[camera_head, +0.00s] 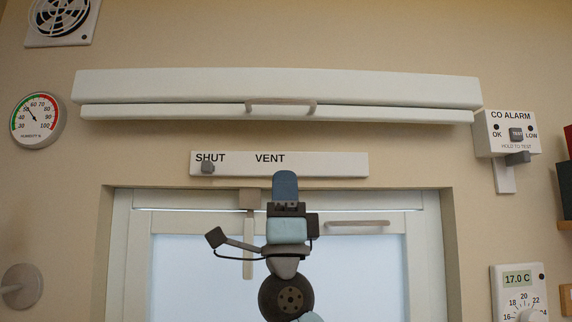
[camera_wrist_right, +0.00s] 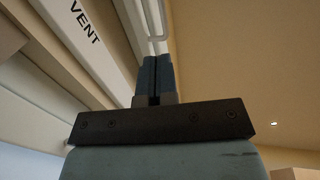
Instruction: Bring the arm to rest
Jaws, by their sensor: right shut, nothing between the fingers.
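My right gripper (camera_head: 285,174) is raised in front of the window in the head view, pointing up. Its blue fingertips overlap the lower edge of the white SHUT/VENT strip (camera_head: 322,165) in the picture. In the right wrist view the two blue fingers (camera_wrist_right: 155,62) lie together with nothing between them, so the gripper is shut and empty. The strip's dark knob (camera_head: 208,168) sits at the left, below the word SHUT. Whether the fingers touch the strip cannot be told. My left gripper is not in view.
Above is a long white vent cover (camera_head: 385,112) with a grey handle (camera_head: 281,102). The window (camera_head: 365,270) has a handle (camera_head: 357,223) right of my arm. A CO alarm (camera_head: 508,132) and thermostat (camera_head: 520,290) are at the right, a humidity dial (camera_head: 37,119) at the left.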

